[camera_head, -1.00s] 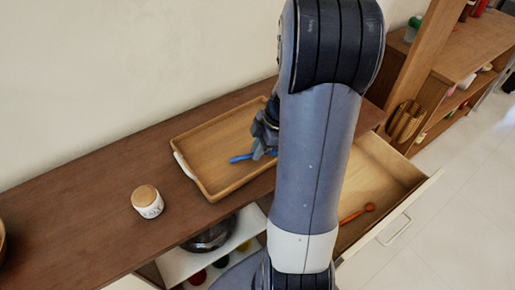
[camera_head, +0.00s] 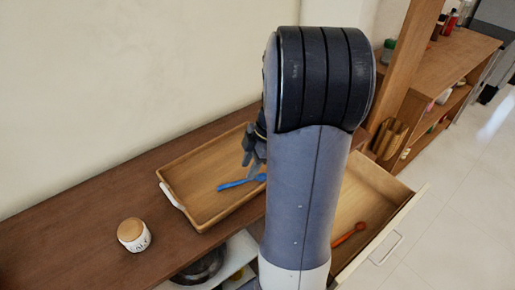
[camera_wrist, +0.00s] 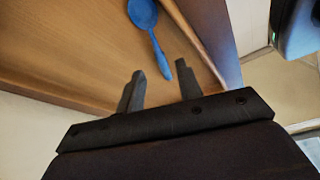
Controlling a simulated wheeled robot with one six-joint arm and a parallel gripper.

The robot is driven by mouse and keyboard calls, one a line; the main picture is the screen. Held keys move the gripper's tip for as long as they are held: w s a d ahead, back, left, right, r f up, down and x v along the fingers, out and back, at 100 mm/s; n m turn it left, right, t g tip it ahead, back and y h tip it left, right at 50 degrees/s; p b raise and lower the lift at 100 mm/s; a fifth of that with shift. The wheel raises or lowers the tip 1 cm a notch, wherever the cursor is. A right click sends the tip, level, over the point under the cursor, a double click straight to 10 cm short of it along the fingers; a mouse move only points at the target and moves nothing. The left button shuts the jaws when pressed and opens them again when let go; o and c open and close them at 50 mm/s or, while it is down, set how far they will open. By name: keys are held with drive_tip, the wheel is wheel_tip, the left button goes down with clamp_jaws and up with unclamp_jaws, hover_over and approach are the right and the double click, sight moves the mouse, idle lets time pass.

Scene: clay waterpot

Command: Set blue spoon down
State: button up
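The blue spoon (camera_head: 240,183) lies in the wooden tray (camera_head: 195,214) on the counter. In the wrist view the spoon (camera_wrist: 146,20) shows its bowl at the top and its handle running down toward the gap between my fingertips. My gripper (camera_wrist: 159,70) is open, its two fingers apart. The handle's end lies close to the right finger, and I cannot tell whether they touch. In the head view my gripper (camera_head: 252,150) is above the tray, partly hidden behind my arm.
An orange spoon (camera_head: 349,234) lies in the open drawer (camera_head: 372,188) at the right. A white jar with a wooden lid (camera_head: 133,235) stands on the brown counter (camera_head: 85,222) left of the tray. A wooden shelf unit (camera_head: 440,70) stands at the back right.

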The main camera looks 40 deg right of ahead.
drive_tip(key=w+v, duration=0.1)
drive_tip(key=v, duration=0.6)
drive_tip(key=shift+s+r, duration=0.3)
drive_tip(key=shift+s, duration=0.2)
drive_tip(key=shift+d, duration=0.1)
